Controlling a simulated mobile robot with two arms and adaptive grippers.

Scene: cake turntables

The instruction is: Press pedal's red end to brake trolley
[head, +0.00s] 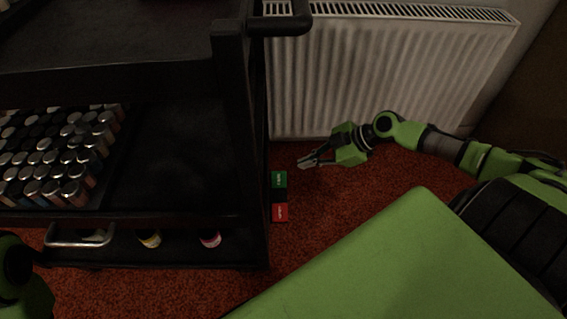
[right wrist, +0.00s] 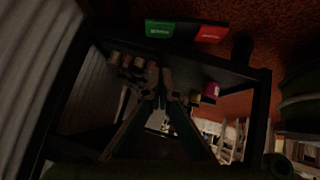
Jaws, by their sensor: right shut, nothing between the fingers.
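The pedal has a green end (head: 279,180) and a red end (head: 280,212), which stick out low at the right side of the black trolley (head: 233,130). The red end is nearer to me. In the right wrist view the green end (right wrist: 160,29) and the red end (right wrist: 210,33) lie side by side near the top. My right gripper (head: 303,163) is shut and empty. In the head view it appears to the right of and beyond the green end, apart from the pedal. Its fingers (right wrist: 165,97) point towards the trolley. My left gripper is out of sight.
A white radiator (head: 390,75) stands along the wall behind my right arm. The trolley carries rows of lidded jars (head: 50,160) and has a handle (head: 282,25) at its top right. Red carpet (head: 340,205) lies open right of the pedal.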

